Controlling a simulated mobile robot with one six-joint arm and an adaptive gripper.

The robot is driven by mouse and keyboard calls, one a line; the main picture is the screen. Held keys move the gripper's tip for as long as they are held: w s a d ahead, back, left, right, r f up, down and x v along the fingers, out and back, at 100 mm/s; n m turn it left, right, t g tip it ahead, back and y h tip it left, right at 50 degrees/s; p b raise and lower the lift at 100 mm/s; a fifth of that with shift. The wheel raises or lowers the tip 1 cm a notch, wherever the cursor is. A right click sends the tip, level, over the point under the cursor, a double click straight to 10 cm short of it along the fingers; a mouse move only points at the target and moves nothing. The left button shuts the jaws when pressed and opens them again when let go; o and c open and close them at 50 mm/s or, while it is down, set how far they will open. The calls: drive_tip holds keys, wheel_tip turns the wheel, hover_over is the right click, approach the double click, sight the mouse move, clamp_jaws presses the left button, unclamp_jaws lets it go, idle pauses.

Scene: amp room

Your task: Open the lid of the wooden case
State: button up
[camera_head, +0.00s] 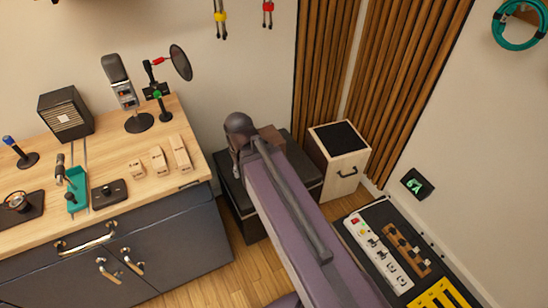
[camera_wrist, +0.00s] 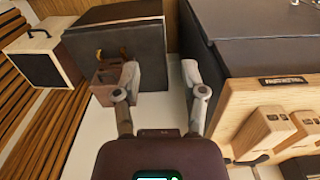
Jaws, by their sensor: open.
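A small brown wooden case (camera_head: 272,139) sits on a black box in the head view, partly hidden behind my arm. In the wrist view the wooden case (camera_wrist: 106,84) is beside my left finger, which overlaps its right side. A small tan piece shows at its upper edge. I cannot tell whether its lid is raised. My gripper (camera_wrist: 160,75) is open, with its two fingers spread and nothing between them. I cannot tell whether the left finger touches the case.
A light wooden box (camera_head: 345,178) with a black top and handle stands in the corner. The black box (camera_head: 240,205) is beside the desk (camera_head: 105,199), which holds microphones and small wooden blocks. A dark case with a power strip (camera_head: 378,255) is at lower right.

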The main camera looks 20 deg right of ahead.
drive_tip(key=shift+f, duration=0.1)
drive_tip(key=w+d+f+m+t+y+b, duration=0.3)
drive_tip(key=w+d+f+y+b, duration=0.15)
drive_tip(key=f+b, duration=0.7)
drive_tip(key=w+d+f+m+t+y+b, duration=0.25)
drive_tip(key=w+f+b, duration=0.5)
drive_tip(key=b, duration=0.75)
drive_tip(key=w+d+f+m+t+b, duration=0.1)
drive_tip(key=d+f+m+t+b, duration=0.2)
drive_tip(key=d+b, duration=0.7)
drive_tip(key=d+f+m+t+b, duration=0.4)
drive_tip(key=d+f+t+b, duration=0.4)
drive_tip(key=d+b, duration=0.3)
drive_tip(key=f+b, duration=0.1)
drive_tip(key=b, duration=0.1)
drive_tip(key=shift+w+d+f+y+b, duration=0.2)
drive_tip(key=shift+w+d+y+b, duration=0.1)
drive_tip(key=shift+w+b, duration=0.1)
drive_tip(key=shift+w+m, duration=0.1)
drive_tip(key=shift+m, duration=0.15)
drive_tip(key=shift+x, duration=6.8)
drive_tip(key=shift+f, duration=0.15)
